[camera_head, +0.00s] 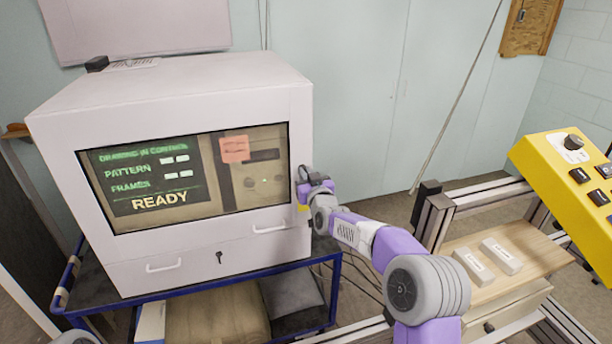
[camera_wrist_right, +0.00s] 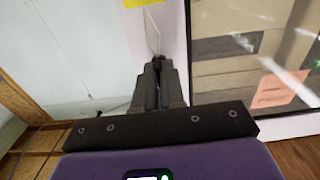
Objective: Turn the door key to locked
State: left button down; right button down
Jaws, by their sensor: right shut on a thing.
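The white cabinet (camera_head: 200,90) stands on a blue cart with its windowed front facing me. My right gripper (camera_head: 303,192) is at the right edge of this front, beside the window. In the right wrist view its dark fingers (camera_wrist_right: 156,82) are shut at the pale frame strip, on what appears to be the door key. The fingers hide nearly all of it, so its angle cannot be told. A thin pale cord (camera_wrist_right: 152,30) runs from the fingertips towards a yellow tag (camera_wrist_right: 143,2). A small dark key shape (camera_head: 219,257) shows on the lower front panel. My left gripper is not in view.
The window shows a READY screen (camera_head: 150,185) and a pink note (camera_head: 234,149). Two pale handles (camera_head: 163,265) are on the lower front. A yellow control box (camera_head: 570,175) and a wooden board (camera_head: 530,255) with two white blocks are at right.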

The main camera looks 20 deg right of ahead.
jog(key=c, duration=1.3)
grip_release()
jog(key=shift+s, duration=0.15)
jog(key=shift+s+d, duration=0.15)
jog(key=shift+s, duration=3.5)
